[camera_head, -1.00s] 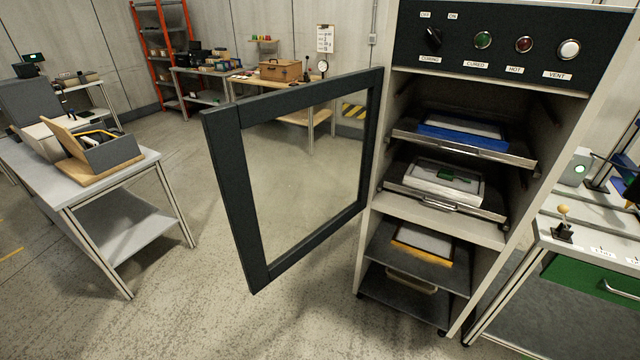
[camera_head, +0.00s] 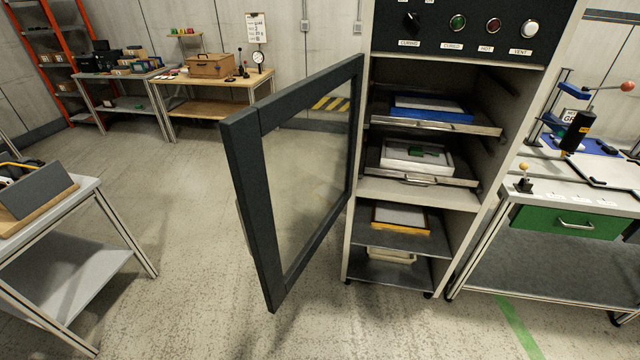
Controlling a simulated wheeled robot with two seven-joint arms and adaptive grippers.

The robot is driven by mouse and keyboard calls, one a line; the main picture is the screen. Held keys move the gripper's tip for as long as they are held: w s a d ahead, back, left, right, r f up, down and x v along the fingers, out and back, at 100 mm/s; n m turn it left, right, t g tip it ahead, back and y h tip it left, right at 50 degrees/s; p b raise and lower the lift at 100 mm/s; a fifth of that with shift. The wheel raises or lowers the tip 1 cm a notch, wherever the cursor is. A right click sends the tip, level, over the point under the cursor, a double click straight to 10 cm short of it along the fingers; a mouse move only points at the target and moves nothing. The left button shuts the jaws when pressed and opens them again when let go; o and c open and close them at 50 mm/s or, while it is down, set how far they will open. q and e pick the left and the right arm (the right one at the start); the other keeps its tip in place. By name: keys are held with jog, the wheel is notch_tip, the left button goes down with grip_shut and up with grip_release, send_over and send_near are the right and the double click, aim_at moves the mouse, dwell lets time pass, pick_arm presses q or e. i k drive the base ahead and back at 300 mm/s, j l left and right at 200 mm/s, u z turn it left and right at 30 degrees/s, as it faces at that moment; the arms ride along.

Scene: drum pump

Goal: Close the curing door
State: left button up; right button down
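The curing door (camera_head: 247,200) is a dark frame with a clear pane, hinged on the left side of the curing cabinet (camera_head: 478,180). It stands wide open, swung out toward me and to the left. Inside the cabinet, a blue-framed screen (camera_head: 432,108) lies on the upper tray and a pale framed piece with a green mark (camera_head: 416,154) lies on the tray below. The control panel (camera_head: 460,28) with a knob and several lights is on top. Neither of my grippers shows in the head view.
A grey table (camera_head: 85,262) with an open box stands at the left. A workbench with a green drawer (camera_head: 570,222) stands right of the cabinet. A wooden bench (camera_head: 215,87) and an orange rack are at the back. The floor before the door is clear.

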aim_at(242, 131)
jog(key=i+j+z, duration=0.15)
jog(key=j+z, duration=0.2)
jog(key=j, duration=0.15)
jog(key=i+j+z, duration=0.1)
jog(key=j+z, duration=0.3)
jog(key=j, duration=0.15)
jog(key=i+j+z, duration=0.25)
jog(key=j+z, duration=0.3)
jog(key=j, duration=0.2)
jog(key=i+j+z, duration=0.1)
jog(key=j+z, duration=0.15)
jog(key=j, duration=0.15)
jog(key=k+j+z, duration=0.1)
jog(key=k+j, duration=0.75)
jog(key=k, duration=0.3)
jog(key=k+j+z, duration=0.15)
jog(key=k+j, duration=0.25)
jog(key=k, duration=0.15)
